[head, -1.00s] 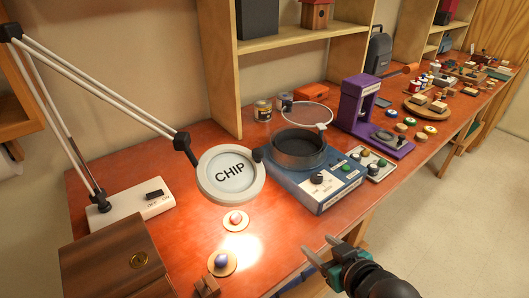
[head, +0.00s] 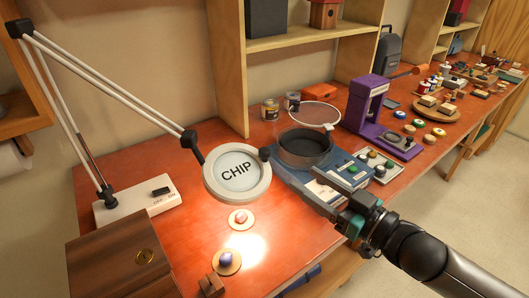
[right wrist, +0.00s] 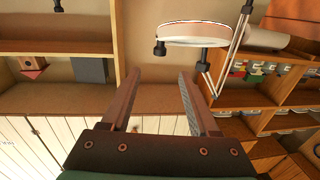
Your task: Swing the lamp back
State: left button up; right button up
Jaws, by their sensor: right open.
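The lamp has a round white head (head: 237,174) with "CHIP" on its disc, held by a jointed white arm (head: 110,83) from a white switch base (head: 135,200) at the left. The head hangs over the red bench and lights a patch below it. In the right wrist view the lamp head (right wrist: 195,33) is beyond the fingertips, up and to the right. My right gripper (head: 322,190) is over the front of the blue machine, right of the lamp head and apart from it. Its two fingers are spread and empty in the right wrist view (right wrist: 159,80). My left gripper is not in view.
The blue machine (head: 318,184) with a dark round pan (head: 304,148) stands right of the lamp. A purple press (head: 368,105) is behind it. A wooden box (head: 115,255) is at front left. Two small discs with balls (head: 240,218) lie below the lamp.

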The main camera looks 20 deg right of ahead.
aim_at(268, 155)
jog(key=shift+x, duration=6.6)
grip_shut()
